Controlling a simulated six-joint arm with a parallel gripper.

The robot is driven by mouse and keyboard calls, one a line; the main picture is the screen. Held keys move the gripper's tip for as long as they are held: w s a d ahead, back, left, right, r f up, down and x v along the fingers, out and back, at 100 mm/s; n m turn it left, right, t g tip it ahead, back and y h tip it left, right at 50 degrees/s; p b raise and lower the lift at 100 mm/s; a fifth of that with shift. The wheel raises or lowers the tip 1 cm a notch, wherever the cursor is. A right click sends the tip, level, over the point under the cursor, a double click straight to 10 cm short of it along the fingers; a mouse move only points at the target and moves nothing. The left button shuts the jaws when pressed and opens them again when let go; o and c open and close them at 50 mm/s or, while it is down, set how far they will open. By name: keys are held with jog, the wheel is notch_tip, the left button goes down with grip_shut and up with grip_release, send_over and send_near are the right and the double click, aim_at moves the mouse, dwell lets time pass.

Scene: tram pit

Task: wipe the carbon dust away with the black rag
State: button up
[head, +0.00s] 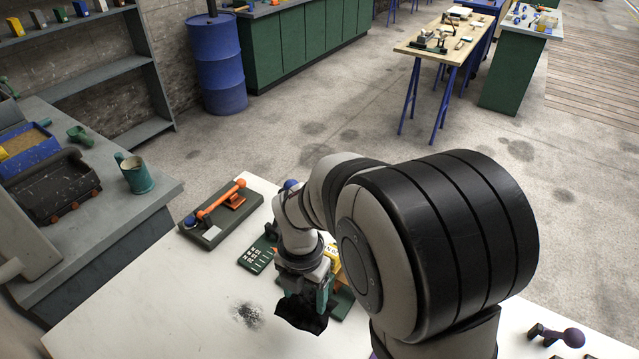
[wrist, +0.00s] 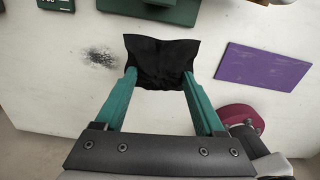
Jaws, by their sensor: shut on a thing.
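My gripper (head: 322,292) has green fingers, shut on the black rag (head: 297,312). In the wrist view the rag (wrist: 161,62) hangs spread between the fingertips of my gripper (wrist: 160,76). The carbon dust (head: 247,314) is a dark, speckled grey patch on the white table top, to the left of the rag in the head view. In the wrist view the dust (wrist: 102,57) also lies left of the rag, apart from it. Whether the rag touches the table is hard to tell.
The white table (head: 150,300) is clear around the dust. A dark board with an orange lever (head: 222,207) stands at its far edge, beside a green plate with white markings (head: 258,254). A purple mat (wrist: 262,67) lies right of the rag. A dark red item (wrist: 240,118) is near the right finger.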

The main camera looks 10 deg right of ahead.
jog(key=w+a+f, duration=0.2)
jog(key=a, duration=0.6)
jog(key=shift+w+a+f, duration=0.1)
jog(key=shift+w+f, duration=0.05)
jog(key=shift+f, duration=3)
jog(key=shift+w+a+f, duration=0.25)
jog(key=shift+w+f, duration=0.05)
jog(key=shift+f, duration=0.4)
jog(key=shift+c, duration=0.6)
jog(key=shift+w+a+f, duration=0.1)
jog(key=shift+w+a, duration=3.3)
jog(key=shift+a, duration=0.05)
jog(key=shift+s+d, duration=3.55)
jog(key=shift+d, duration=0.05)
jog(key=shift+s+d, duration=0.1)
jog(key=shift+s, duration=0.05)
notch_tip(320, 180, up, 8)
jog(key=shift+r, duration=0.15)
